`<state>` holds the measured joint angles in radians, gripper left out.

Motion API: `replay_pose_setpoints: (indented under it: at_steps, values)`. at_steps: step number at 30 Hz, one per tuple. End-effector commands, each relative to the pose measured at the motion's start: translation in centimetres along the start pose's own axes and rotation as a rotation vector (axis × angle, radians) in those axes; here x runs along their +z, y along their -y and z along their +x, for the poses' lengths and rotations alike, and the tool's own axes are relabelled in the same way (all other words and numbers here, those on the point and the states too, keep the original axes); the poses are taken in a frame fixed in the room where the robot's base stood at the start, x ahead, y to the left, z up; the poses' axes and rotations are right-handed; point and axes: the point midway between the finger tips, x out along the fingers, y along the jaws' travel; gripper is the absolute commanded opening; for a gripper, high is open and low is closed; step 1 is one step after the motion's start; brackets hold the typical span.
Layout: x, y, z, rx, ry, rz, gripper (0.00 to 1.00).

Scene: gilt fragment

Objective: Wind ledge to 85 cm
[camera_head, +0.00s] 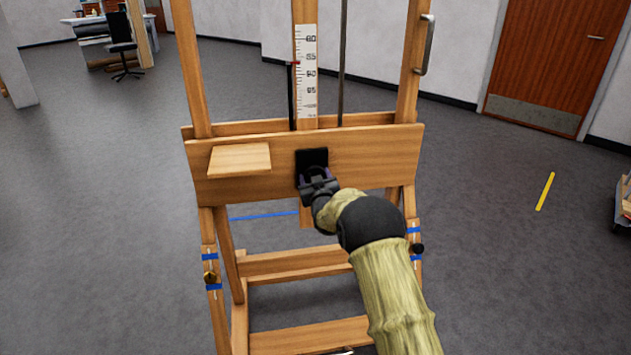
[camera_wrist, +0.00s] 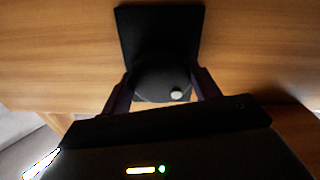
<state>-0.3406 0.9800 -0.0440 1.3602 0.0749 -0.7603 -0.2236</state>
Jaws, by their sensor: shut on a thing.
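A wooden easel has a wide crossboard (camera_head: 380,160); a small flat wooden shelf (camera_head: 240,160) juts out at its left. I cannot tell which of these is the ledge. A scale strip (camera_head: 307,75) on the central post has a red pointer (camera_head: 293,64) at its left edge, in the upper half; its numbers are too small to read surely. A black plate (camera_wrist: 160,25) on the crossboard carries a dark round knob (camera_wrist: 160,80) with a white dot (camera_wrist: 176,95). My gripper (camera_head: 314,176) is shut on the knob, one finger on each side.
A metal handle (camera_head: 425,45) is on the right upright. A yellow strip (camera_head: 545,191) lies on the open grey floor. A door (camera_head: 550,60) stands at the back right.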

Motion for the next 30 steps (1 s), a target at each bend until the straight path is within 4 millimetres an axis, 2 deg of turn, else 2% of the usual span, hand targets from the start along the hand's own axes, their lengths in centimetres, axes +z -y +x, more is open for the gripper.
replay_pose_setpoints:
  at_steps: [1,21,30]
  values:
    - [0.85,0.25,-0.12,-0.003,0.013,-0.048,0.38]
    - [0.96,0.14,-0.11,0.002,0.005,-0.682,0.38]
    - [0.92,0.07,-0.1,0.004,0.002,-0.905,0.38]
